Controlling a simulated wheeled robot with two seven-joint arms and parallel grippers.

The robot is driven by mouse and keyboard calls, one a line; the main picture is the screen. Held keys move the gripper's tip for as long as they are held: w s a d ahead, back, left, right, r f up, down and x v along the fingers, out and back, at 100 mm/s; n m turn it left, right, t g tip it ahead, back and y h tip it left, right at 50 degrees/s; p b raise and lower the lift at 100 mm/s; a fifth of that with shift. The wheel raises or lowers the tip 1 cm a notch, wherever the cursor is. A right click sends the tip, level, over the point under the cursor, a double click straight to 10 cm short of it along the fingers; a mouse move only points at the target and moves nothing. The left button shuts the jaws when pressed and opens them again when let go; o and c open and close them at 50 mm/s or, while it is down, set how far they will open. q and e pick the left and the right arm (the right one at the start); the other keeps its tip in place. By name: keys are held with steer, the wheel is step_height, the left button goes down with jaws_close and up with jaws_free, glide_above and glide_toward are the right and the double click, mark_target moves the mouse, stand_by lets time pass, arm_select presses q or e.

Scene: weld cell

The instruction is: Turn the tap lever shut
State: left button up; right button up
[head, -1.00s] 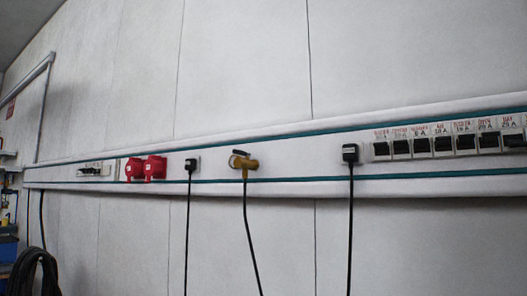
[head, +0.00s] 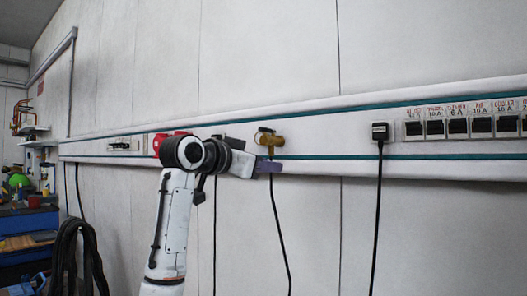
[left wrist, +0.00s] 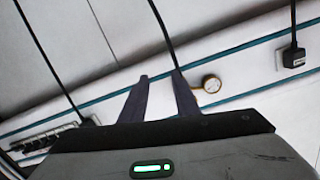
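The brass tap (head: 270,138) sits on the white wall rail, with a dark lever at its upper part and a black hose hanging below. In the left wrist view its round end (left wrist: 211,84) shows just right of the right finger; the rest of it is partly hidden. My left gripper (head: 268,167) is just below the tap in the head view, in front of the top of the hose. In the left wrist view its two dark fingers (left wrist: 160,75) are apart, with no object clearly held. I cannot tell whether a finger touches the hose. My right gripper is not in view.
A plug with a cable (head: 380,132) and a row of breakers (head: 465,122) are to the right. Red sockets (head: 160,143) are partly behind my left arm. A coiled black hose (head: 80,255) and a blue workbench (head: 30,225) are at the left. The wall above is clear.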

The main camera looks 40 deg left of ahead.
arm_select(q)
steer(key=t, duration=0.1)
glide_toward(264, 130)
steer(key=w+p, duration=0.1)
steer(key=w, duration=0.2)
steer(key=w+a+p, duration=0.1)
steer(key=w, duration=0.2)
steer(key=w+p, duration=0.1)
steer(key=w, duration=0.2)
steer(key=shift+w+a+r, duration=0.15)
steer(key=shift+w+a, duration=0.05)
steer(key=shift+a, duration=0.05)
steer(key=shift+w+a+p, duration=0.1)
steer(key=shift+w+p, duration=0.2)
steer(key=shift+w, duration=0.25)
jaws_close()
